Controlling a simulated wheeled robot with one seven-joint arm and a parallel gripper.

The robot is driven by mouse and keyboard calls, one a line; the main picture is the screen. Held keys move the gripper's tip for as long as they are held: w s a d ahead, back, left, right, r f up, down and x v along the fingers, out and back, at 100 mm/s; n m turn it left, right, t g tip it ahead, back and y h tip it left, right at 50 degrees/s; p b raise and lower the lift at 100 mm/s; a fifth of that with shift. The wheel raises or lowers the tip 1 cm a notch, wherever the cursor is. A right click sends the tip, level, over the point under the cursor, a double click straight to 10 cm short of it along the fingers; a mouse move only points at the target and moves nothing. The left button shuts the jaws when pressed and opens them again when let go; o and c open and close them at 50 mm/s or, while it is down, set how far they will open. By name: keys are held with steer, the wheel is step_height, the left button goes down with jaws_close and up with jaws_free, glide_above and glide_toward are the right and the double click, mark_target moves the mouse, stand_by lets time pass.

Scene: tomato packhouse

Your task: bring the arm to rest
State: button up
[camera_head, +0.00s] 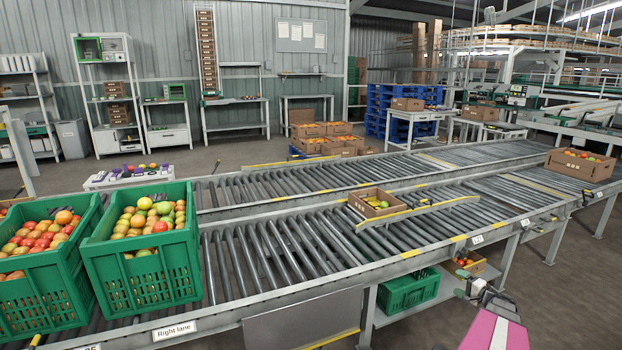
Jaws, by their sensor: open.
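My arm shows at the lower right as a magenta and white link, reaching up from the bottom edge. My gripper (466,285) is at its far end, small and grey with a greenish tip, in front of the near side of the conveyor. It is open, and I see nothing between its jaws. It appears close to the lower shelf under the conveyor in the picture; its exact distance from the frame is hard to tell.
The roller conveyor (270,262) crosses the view. Two green crates (150,285) of tomatoes stand at its left end. A cardboard box (377,204) sits mid-belt, another (580,165) far right. An empty-looking green crate (408,291) is on the lower shelf. Floor at lower right is clear.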

steer(key=s+a+n+g, duration=0.1)
steer(key=a+n+g, duration=0.15)
steer(key=a, duration=0.65)
steer(key=s+a+r+n+g, duration=0.15)
steer(key=a+g, duration=0.25)
steer(key=a, duration=0.5)
steer(key=s+a+n+g, duration=0.1)
steer(key=a+n+g, duration=0.15)
steer(key=a, duration=0.55)
steer(key=s+a+r+n+g+h, duration=0.2)
steer(key=s+a+h, duration=0.2)
steer(key=s+a, duration=0.2)
steer(key=s+a+r+n+g+h, duration=0.3)
steer(key=s+a+h, duration=0.1)
steer(key=s+a, duration=0.3)
steer(key=shift+a, duration=1.05)
